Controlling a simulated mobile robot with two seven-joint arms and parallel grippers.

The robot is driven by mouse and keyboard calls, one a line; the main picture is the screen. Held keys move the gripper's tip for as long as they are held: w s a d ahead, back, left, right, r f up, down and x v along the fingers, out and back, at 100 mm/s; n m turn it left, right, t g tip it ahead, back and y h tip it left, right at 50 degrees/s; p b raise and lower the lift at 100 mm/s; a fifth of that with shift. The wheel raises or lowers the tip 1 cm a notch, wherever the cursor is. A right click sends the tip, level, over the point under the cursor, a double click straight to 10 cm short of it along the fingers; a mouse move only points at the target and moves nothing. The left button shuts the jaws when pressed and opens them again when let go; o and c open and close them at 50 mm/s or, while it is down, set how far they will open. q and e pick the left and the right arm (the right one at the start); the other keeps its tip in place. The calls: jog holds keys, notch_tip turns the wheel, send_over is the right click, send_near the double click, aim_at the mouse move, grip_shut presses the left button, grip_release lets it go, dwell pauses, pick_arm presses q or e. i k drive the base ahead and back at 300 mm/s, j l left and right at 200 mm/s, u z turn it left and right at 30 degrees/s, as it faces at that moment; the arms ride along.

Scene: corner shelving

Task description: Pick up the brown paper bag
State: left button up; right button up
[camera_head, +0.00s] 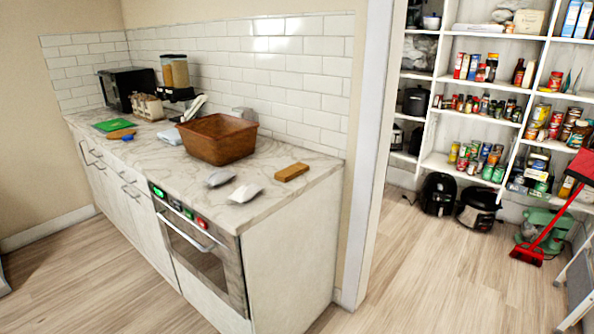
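I see nothing in the head view that is clearly a brown paper bag. A tan, printed packet or box (528,21) stands high on the pantry shelves at the right; it is too small to tell whether it is paper. A brown rectangular bin (219,139) stands on the marble-look counter (262,202). A small flat brown block (291,172) lies near the counter's right end. Neither of my grippers is in view.
White pantry shelves (446,77) hold many cans, jars and boxes. Black appliances (438,194) stand on the floor below. A red broom (528,254) and part of a ladder (577,306) are at the right. The wood floor (430,285) in front is clear.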

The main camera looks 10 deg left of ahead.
aim_at(287, 173)
jog(key=i+l+u, duration=0.15)
jog(key=i+l, duration=0.15)
jog(key=i+l+u, duration=0.3)
jog(key=i+l, duration=0.2)
jog(key=l, duration=0.25)
jog(key=i+l+u, duration=0.15)
jog(key=l, duration=0.25)
jog(key=i+j, duration=0.05)
